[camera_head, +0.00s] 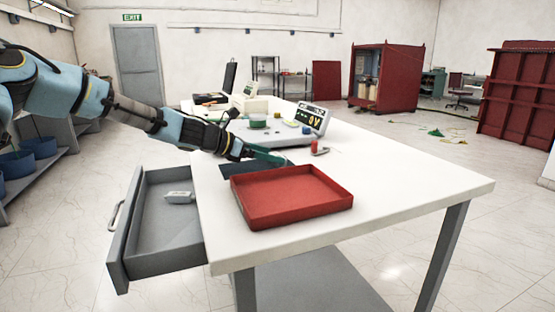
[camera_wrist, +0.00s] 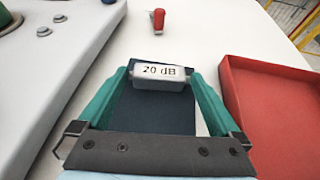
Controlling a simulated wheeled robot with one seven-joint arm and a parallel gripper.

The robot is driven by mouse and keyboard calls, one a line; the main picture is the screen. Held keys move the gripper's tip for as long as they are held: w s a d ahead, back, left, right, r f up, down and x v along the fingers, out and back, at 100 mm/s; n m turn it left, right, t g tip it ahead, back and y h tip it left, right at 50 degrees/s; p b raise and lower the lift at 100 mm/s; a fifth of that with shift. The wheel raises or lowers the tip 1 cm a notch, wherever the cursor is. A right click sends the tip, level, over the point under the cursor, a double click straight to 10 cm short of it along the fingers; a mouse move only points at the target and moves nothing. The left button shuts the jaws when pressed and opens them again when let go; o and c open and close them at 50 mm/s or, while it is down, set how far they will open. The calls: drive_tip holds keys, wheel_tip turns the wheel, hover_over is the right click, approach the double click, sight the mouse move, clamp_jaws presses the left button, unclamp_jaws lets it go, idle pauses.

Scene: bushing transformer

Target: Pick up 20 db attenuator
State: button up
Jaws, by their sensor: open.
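The 20 dB attenuator (camera_wrist: 158,84) is a small light grey block with "20 dB" on its upper face, seen in the wrist view. It lies over the dark blue mat (camera_wrist: 155,112), between the tips of my gripper (camera_wrist: 158,74). My gripper has two green fingers and is open, with one finger on each side of the block. Whether either finger touches it is hard to tell. In the head view my gripper (camera_head: 272,156) is low over the table, behind the red tray, and hides most of the attenuator.
A red tray (camera_head: 290,220) stands on the white table (camera_head: 400,180), close to the right finger. An open grey drawer (camera_head: 160,225) holds a light grey block (camera_head: 179,197). A red-handled item (camera_wrist: 158,20) and a grey instrument (camera_wrist: 50,75) lie beyond and left.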

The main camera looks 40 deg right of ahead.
sight(278, 155)
drive_tip(key=x, duration=0.3)
drive_tip(key=shift+d, duration=0.15)
drive_tip(key=c, duration=1.1)
